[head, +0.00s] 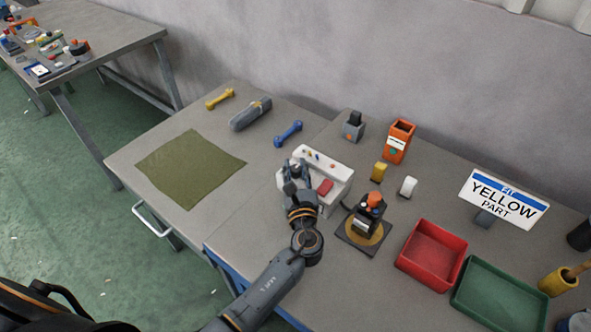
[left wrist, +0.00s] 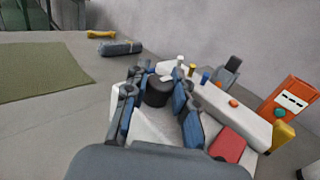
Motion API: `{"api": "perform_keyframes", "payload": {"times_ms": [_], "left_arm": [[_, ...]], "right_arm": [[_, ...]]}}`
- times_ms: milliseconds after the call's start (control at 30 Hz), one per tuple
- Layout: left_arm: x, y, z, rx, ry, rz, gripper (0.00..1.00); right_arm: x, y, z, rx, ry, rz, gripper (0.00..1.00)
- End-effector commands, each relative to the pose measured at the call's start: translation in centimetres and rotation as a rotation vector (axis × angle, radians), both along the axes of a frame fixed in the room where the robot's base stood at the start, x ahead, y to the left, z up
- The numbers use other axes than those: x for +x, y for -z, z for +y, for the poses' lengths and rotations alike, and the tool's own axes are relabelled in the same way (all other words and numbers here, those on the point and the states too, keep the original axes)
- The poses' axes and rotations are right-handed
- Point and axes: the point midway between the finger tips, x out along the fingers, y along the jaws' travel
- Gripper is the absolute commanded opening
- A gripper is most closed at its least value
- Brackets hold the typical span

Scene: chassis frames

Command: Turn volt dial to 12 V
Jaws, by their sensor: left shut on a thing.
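The white panel unit (head: 338,170) stands on the table near the middle of the head view, with a red block on its front right and small coloured knobs along its raised back. My left gripper (head: 293,168) is over its left end and covers that part. In the left wrist view, a black round dial (left wrist: 158,91) sits between the two fingers of my left gripper (left wrist: 157,100), which are closed on its sides. The white unit also shows in the wrist view (left wrist: 238,115). Any voltage marks and the dial's pointer cannot be read. My right gripper is out of view.
A green mat (head: 190,168) lies at left, with a blue dumbbell (head: 288,133) and a grey case (head: 250,114) behind. At right are a black-and-orange device (head: 370,212), a red tray (head: 431,254), a green tray (head: 500,296) and an orange box (head: 398,142).

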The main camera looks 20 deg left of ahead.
Motion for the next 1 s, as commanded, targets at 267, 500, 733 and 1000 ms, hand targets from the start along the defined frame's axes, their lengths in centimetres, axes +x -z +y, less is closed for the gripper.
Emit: {"api": "perform_keyframes", "payload": {"times_ms": [267, 500, 733, 1000], "left_arm": [[0.05, -0.08, 0.01, 0.001, -0.026, -0.002, 0.0], [0.06, -0.11, 0.02, 0.001, -0.026, -0.002, 0.0], [0.05, -0.09, 0.02, 0.001, -0.026, -0.002, 0.5], [-0.15, -0.02, -0.06, 0.0, -0.025, -0.001, 0.5]], "right_arm": [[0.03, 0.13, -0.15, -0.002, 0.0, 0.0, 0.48], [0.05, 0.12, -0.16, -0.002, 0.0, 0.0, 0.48], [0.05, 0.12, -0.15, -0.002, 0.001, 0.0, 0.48], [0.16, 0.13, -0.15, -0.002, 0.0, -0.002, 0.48]]}}
